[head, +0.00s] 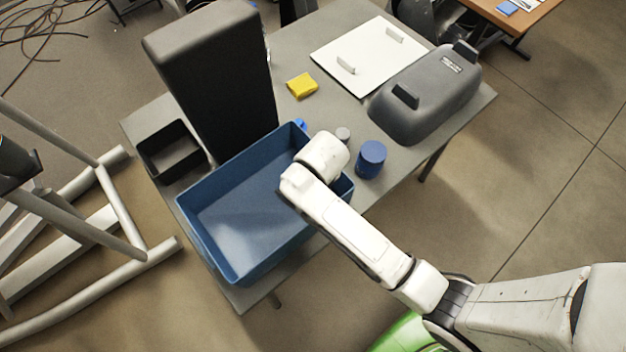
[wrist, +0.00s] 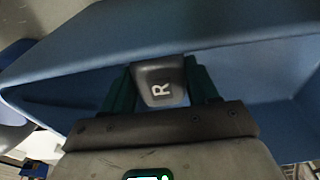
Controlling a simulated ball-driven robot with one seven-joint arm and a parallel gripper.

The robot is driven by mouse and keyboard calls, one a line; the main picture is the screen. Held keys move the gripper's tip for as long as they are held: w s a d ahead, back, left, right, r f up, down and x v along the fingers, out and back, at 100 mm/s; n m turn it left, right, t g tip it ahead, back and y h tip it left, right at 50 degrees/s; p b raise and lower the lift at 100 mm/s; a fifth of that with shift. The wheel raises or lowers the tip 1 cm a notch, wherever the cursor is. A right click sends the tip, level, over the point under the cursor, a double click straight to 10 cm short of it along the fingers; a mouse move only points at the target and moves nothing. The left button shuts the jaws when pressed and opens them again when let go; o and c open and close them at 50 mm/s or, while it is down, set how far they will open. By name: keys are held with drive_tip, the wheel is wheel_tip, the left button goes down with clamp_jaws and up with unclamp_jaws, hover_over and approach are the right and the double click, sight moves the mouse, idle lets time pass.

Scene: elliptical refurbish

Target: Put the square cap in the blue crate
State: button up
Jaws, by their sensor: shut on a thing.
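The blue crate (head: 240,222) stands at the near end of the grey table, open at the top and with a bare floor where I can see it. The end of my arm is over its right side in the head view, hiding my gripper and that corner. The blue crate's wall (wrist: 65,50) fills the background there. I cannot tell the cap's exact height relative to the rim.
A tall dark upright block (head: 215,80) and a small black tray (head: 150,160) stand beside the crate. A blue cylinder (head: 371,160), yellow sponge (head: 302,85), white panel (head: 365,60) and grey housing (head: 430,95) occupy the table farther back. A metal frame (head: 125,215) stands left.

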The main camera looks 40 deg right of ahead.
drive_tip(key=shift+f, duration=1.3)
drive_tip(key=shift+f, duration=0.15)
drive_tip(key=o, duration=1.1)
drive_tip(key=r, duration=0.4)
drive_tip(key=s+r, duration=0.1)
drive_tip(key=r, duration=0.7)
drive_tip(key=shift+s+r+p, duration=0.15)
drive_tip(key=shift+s+p, duration=0.05)
drive_tip(key=shift+p, duration=0.1)
